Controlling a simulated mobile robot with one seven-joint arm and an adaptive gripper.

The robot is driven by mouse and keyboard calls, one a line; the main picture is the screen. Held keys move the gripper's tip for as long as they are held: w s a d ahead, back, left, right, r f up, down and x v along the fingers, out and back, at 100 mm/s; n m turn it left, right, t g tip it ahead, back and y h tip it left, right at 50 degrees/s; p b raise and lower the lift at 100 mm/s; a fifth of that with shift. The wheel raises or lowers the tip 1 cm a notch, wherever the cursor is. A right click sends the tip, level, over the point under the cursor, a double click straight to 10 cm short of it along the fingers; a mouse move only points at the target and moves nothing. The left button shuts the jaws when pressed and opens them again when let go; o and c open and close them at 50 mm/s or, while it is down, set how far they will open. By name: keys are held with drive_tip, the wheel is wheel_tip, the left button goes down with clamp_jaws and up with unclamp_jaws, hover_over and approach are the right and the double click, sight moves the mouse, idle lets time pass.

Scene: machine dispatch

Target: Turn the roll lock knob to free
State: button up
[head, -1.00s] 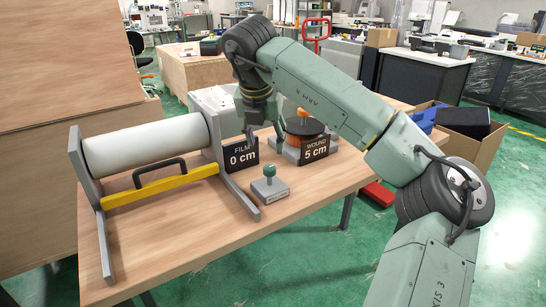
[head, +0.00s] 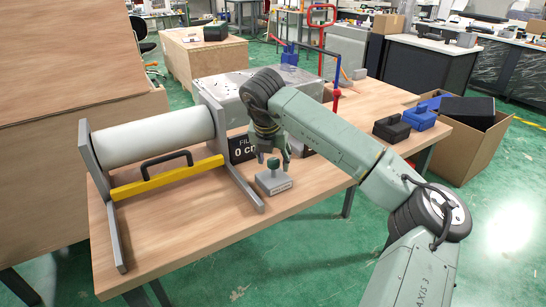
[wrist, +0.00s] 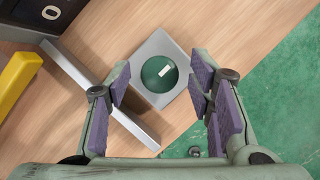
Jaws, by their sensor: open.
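The roll lock knob (head: 272,163) is a round green knob on a small grey base (head: 273,182) with a label on its front, standing on the wooden table. My gripper (head: 272,158) points down just above the knob. In the wrist view my gripper (wrist: 163,95) is open, its purple-padded fingers apart on either side of the knob and not touching it. The label's text is too small to read.
A white roll (head: 150,137) sits in a grey frame with a yellow bar (head: 167,179) and black handle at the left. The frame's grey foot (wrist: 100,95) lies close to the knob's base. A black sign (head: 242,148) stands behind. The table's front edge is near.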

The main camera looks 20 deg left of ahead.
drive_tip(key=shift+c, duration=0.4)
drive_tip(key=c, duration=1.1)
drive_tip(key=shift+o, duration=0.2)
